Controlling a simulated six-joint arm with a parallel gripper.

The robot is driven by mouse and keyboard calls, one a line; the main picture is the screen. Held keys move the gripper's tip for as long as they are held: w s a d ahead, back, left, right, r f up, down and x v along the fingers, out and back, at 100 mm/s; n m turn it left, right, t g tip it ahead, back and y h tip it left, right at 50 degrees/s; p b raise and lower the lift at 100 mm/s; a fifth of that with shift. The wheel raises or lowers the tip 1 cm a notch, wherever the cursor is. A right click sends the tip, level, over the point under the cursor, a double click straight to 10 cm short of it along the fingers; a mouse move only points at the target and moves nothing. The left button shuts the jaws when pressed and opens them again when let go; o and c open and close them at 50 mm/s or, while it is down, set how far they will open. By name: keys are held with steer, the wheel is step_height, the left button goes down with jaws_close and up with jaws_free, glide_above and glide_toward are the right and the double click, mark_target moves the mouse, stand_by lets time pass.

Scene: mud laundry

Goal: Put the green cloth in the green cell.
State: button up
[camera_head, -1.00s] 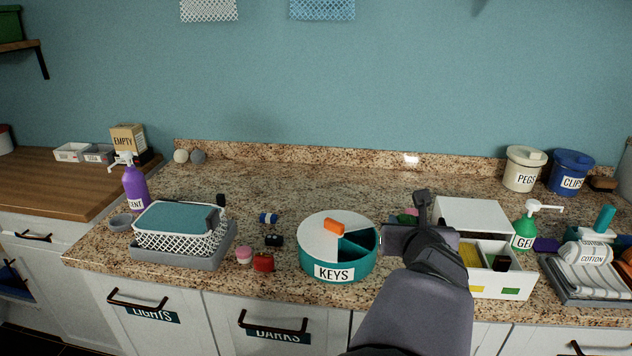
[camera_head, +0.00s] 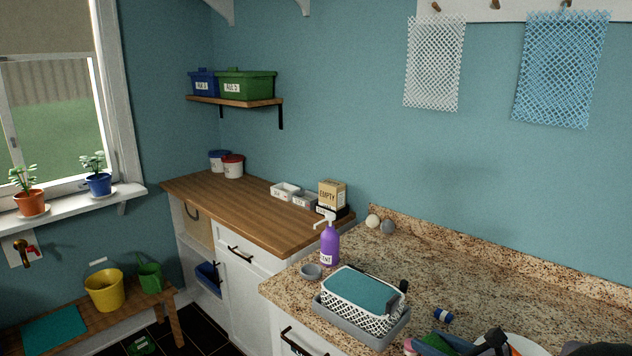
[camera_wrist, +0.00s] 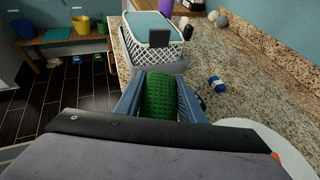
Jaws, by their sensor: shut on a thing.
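My gripper (camera_wrist: 160,84) is shut on a green textured cloth (camera_wrist: 158,98), which shows as a roll between the two blue-grey jaws in the wrist view. In the head view the gripper (camera_head: 446,347) is at the bottom edge, right of the white basket, with a bit of green between its jaws. The rest of the gripper is cut off there. The green cell does not show in either view now.
A white mesh basket (camera_head: 347,304) with a teal top stands on a grey tray, with a purple bottle (camera_head: 330,246) behind it.

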steer(key=s+a+f+n+g+y+p, duration=0.2)
steer(key=a+n+y, duration=0.1)
steer(key=a, duration=0.4)
steer(key=s+a+f+n+g+y+p, duration=0.2)
steer(key=a+n+y, duration=0.1)
steer(key=a, duration=0.4)
steer(key=s+d+f+b, duration=0.1)
steer(key=s+f, duration=0.4)
steer(key=f, duration=0.4)
steer(key=shift+f+n+g, duration=0.3)
steer(key=shift+f, duration=0.1)
steer(key=shift+r, duration=0.1)
